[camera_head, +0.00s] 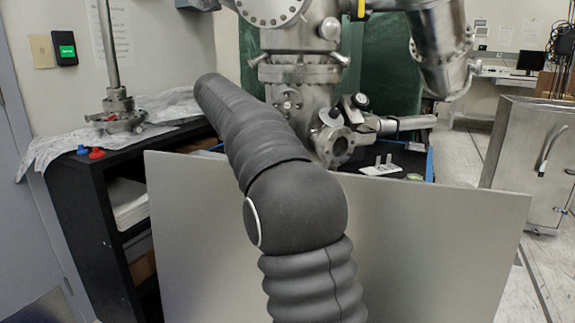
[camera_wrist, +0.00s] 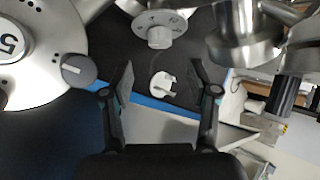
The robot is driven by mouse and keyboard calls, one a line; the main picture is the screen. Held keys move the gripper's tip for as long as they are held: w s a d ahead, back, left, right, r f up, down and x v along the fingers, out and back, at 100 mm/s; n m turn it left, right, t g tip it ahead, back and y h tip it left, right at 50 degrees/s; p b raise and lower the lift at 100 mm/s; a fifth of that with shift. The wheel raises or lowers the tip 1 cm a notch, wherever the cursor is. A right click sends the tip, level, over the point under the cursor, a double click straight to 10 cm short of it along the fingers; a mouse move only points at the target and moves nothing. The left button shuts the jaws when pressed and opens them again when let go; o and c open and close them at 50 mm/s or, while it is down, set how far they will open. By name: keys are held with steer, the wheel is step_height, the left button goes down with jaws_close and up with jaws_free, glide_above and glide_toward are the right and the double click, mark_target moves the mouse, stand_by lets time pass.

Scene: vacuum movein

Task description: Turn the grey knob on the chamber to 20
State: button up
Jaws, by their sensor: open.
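In the wrist view my gripper (camera_wrist: 162,66) is open, its two dark fingers spread apart with nothing held between them. A dark grey round knob (camera_wrist: 78,70) with a light pointer line sits just left of the left finger, beside a large metal disc (camera_wrist: 38,62) marked "5". I cannot tell whether they touch. A smaller flange with a light round stub (camera_wrist: 160,37) is ahead, between the finger directions. In the head view the steel chamber (camera_head: 300,75) stands behind my arm, which hides my gripper. No scale numbers near the knob are legible.
A white round piece (camera_wrist: 163,84) shows between the fingers, with a blue edge (camera_wrist: 165,107) below it. Steel tubing (camera_wrist: 245,40) is close on the right. In the head view a grey panel (camera_head: 430,240) stands in front of the chamber, and a black shelf (camera_head: 95,205) is left.

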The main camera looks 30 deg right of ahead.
steer(key=x, duration=0.7)
steer(key=shift+c, duration=0.3)
jaws_close()
